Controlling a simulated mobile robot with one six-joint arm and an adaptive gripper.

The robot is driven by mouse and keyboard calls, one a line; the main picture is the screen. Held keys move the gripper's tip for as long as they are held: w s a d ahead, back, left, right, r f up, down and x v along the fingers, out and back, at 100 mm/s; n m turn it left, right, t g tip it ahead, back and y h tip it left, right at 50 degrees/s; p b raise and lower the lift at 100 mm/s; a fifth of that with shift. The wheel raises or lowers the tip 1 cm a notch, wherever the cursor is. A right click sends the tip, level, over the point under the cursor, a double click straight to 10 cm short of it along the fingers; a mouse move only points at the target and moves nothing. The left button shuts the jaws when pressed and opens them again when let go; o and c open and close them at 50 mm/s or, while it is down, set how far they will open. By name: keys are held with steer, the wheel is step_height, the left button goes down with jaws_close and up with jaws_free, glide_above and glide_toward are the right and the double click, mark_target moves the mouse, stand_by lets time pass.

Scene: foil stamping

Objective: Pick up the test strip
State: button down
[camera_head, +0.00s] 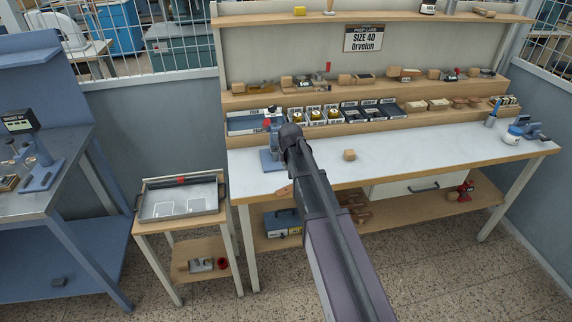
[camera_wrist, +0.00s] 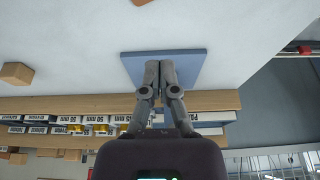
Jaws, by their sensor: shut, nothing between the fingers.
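I cannot make out a test strip for certain in either view. My gripper (camera_wrist: 160,66) is shut and empty in the wrist view, with its two fingertips together. The fingertips appear over a flat blue plate (camera_wrist: 188,66) on the white worktop; I cannot tell whether they touch it. In the head view the blue base (camera_head: 268,163) shows at the left of the bench, partly hidden by my arm, and my fingers cannot be made out there.
A wooden block (camera_head: 349,155) stands on the white worktop (camera_head: 420,143), which is mostly clear to the right. Labelled bins (camera_head: 331,116) line the back. A side table at left bears a tray (camera_head: 146,213) with pale rectangles. A tan piece (camera_head: 284,190) lies at the front edge.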

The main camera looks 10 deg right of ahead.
steer(key=shift+p+v, duration=0.8)
steer(key=shift+v, duration=0.35)
steer(key=c, duration=1.1)
jaws_free()
steer(key=shift+s, duration=0.1)
steer(key=shift+o, duration=0.5)
steer(key=shift+s, duration=0.3)
steer(key=s+f+g, duration=0.1)
steer(key=s+g, duration=0.2)
steer(key=s, duration=2.2)
steer(key=shift+a+g, duration=0.15)
steer(key=shift+g, duration=0.25)
steer(key=shift+w, duration=0.1)
